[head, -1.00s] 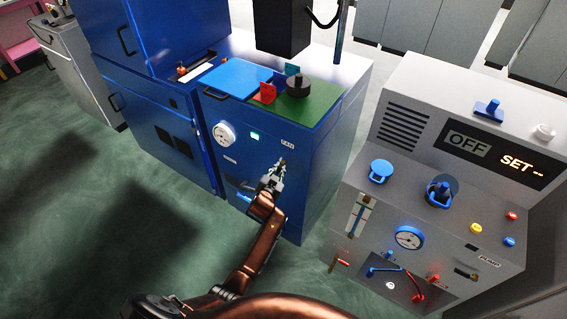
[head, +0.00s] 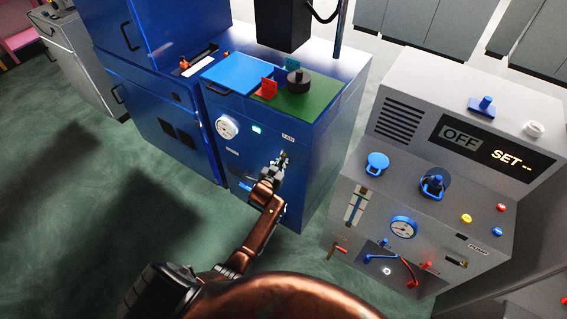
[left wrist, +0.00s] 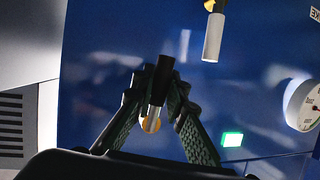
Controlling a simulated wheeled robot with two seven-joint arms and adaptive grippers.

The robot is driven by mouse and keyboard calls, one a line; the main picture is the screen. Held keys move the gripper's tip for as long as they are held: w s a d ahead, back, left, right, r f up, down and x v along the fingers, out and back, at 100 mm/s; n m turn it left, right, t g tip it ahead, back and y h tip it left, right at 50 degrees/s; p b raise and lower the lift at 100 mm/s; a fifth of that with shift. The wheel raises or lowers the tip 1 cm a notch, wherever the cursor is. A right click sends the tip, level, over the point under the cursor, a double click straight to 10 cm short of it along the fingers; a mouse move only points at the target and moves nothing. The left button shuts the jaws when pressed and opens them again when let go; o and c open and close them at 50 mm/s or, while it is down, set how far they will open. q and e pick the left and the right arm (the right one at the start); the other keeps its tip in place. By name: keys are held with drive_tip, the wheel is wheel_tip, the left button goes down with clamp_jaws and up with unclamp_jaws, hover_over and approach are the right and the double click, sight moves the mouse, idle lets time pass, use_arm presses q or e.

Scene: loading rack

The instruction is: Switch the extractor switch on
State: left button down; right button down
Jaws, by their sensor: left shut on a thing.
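The blue cabinet (head: 262,165) has a FAN label (head: 288,136) near the top of its front face. My left gripper (head: 283,158) is at this face, just below that label. In the left wrist view its fingers (left wrist: 162,85) come together around a black lever with a metal shank and a yellow base (left wrist: 150,123). I take this for the extractor switch (left wrist: 154,112); no readable label beside it confirms that. The fingers hide part of the lever, and I cannot tell its on or off position. My right gripper is not in view.
A lit green lamp (left wrist: 232,139) and a round gauge (left wrist: 305,105) are on the same face. A white-tipped lever (left wrist: 212,38) is also close by. A grey console (head: 350,225) with an OFF display (head: 460,136) stands at right. Open green floor lies at left.

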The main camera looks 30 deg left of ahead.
use_arm(q)
drive_tip(key=c, duration=1.9)
unclamp_jaws()
drive_tip(key=v, duration=1.2)
